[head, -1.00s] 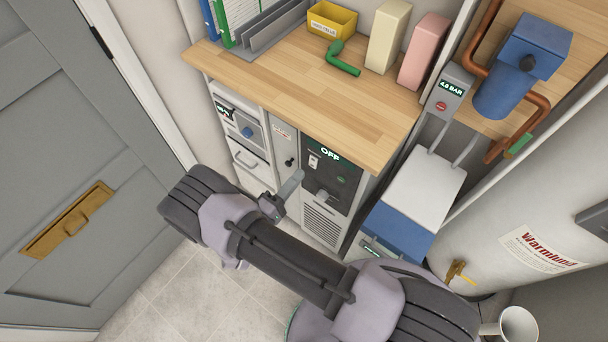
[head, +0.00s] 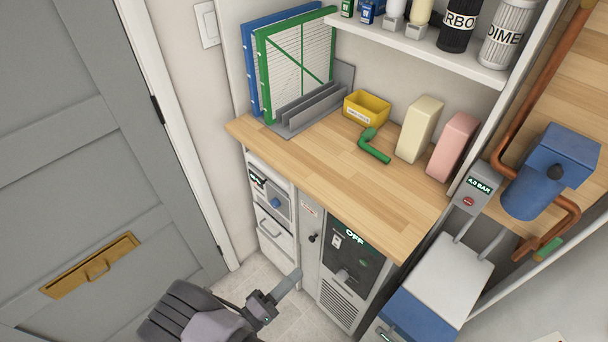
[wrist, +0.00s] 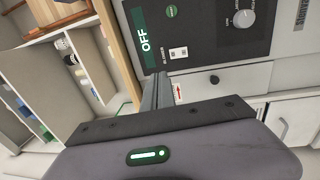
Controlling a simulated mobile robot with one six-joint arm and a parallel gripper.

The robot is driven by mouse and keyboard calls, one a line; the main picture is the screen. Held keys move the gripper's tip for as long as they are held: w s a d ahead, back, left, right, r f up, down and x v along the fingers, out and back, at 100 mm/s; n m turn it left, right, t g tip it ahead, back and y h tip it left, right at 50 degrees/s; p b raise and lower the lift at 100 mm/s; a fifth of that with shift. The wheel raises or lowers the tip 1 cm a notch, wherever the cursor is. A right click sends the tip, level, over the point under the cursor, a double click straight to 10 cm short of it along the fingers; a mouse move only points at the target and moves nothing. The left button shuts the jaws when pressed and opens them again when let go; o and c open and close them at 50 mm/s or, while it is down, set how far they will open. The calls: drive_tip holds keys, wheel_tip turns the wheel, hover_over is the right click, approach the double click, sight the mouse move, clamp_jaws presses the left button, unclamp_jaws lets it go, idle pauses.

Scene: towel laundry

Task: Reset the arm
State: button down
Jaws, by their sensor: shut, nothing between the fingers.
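My gripper (head: 285,284) is at the lower middle of the head view, in front of the cabinets under the wooden counter. Its fingers are shut with nothing between them. In the wrist view the shut fingers (wrist: 157,92) point toward the dark control panel (wrist: 195,30), which reads "OFF" and has a knob. The same panel (head: 350,258) shows in the head view to the right of my gripper. I cannot tell whether the fingertips touch anything, but they appear apart from the cabinet fronts.
A grey door (head: 80,150) stands left. A blue pump (head: 550,175) with copper pipes is right. Floor shows below.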

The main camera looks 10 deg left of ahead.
drive_tip(key=d+r+m+g+y, duration=0.1)
drive_tip(key=d+r+m+g, duration=0.3)
drive_tip(key=d+r+g, duration=0.5)
drive_tip(key=d+r+m+g+y, duration=0.1)
drive_tip(key=d+r+m+g, duration=0.45)
drive_tip(key=r, duration=0.45)
drive_tip(key=s+d+r+m+t+y, duration=0.1)
drive_tip(key=s+r+m+t+y, duration=0.1)
drive_tip(key=s+r+y, duration=0.2)
drive_tip(key=s+d+r+m+t+y, duration=0.1)
drive_tip(key=s+r+m+t+y, duration=0.2)
drive_tip(key=r+y, duration=0.5)
drive_tip(key=v, duration=0.3)
drive_tip(key=shift+r, duration=0.3)
